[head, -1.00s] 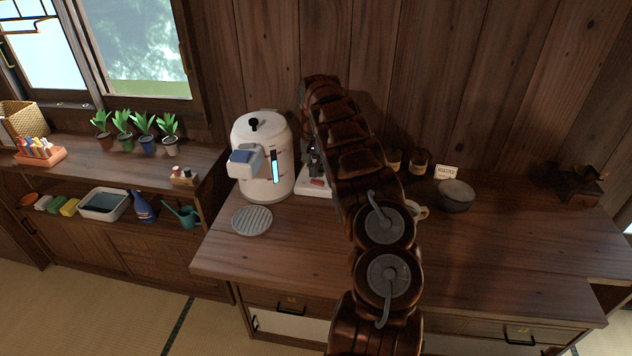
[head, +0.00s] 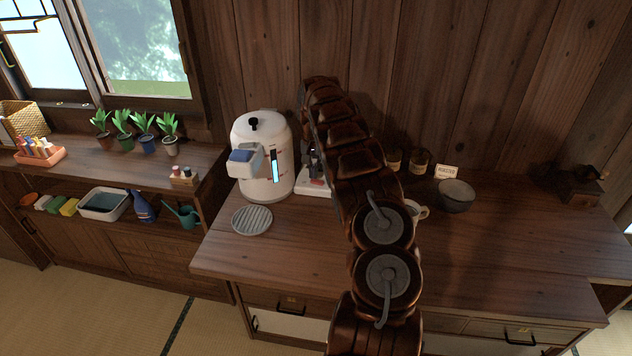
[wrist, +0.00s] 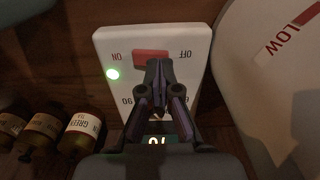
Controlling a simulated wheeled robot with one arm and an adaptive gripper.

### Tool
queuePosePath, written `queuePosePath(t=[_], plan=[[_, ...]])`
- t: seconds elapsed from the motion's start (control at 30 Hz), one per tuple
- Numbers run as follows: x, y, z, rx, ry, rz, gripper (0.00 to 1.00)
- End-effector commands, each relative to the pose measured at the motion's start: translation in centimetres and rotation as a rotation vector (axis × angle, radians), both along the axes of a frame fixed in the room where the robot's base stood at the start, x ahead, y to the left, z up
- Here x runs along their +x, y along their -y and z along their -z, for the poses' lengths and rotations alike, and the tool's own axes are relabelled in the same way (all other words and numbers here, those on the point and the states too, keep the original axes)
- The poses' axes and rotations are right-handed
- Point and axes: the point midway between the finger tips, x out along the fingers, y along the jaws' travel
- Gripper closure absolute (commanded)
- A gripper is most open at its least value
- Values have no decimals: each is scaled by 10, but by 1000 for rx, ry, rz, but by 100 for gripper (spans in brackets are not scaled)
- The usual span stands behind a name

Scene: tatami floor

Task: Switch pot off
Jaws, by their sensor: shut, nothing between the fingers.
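The white pot (head: 263,170) with a blue-grey spout and a lit cyan level window stands at the counter's back left. Beside it is a white control panel (head: 313,187), mostly hidden by my arm. In the wrist view the panel (wrist: 118,48) appears upside down, with a red switch (wrist: 151,56) between ON and OFF.
Labelled jars (wrist: 82,132) stand left of the panel in the wrist view; the pot's side (wrist: 262,90) is close on the right. A round grate (head: 251,220) lies before the pot. A grey bowl (head: 457,196) stands right of my arm. The counter's front right is clear.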

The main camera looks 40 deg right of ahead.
Motion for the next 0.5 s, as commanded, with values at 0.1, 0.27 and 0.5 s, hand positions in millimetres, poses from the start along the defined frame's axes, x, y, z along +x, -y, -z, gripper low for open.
queuePosePath(t=[0.1,0.27,0.5], plan=[[0,0,2,0,0,0,100],[0,0,4,0,0,0,100],[0,0,6,0,0,0,100]])
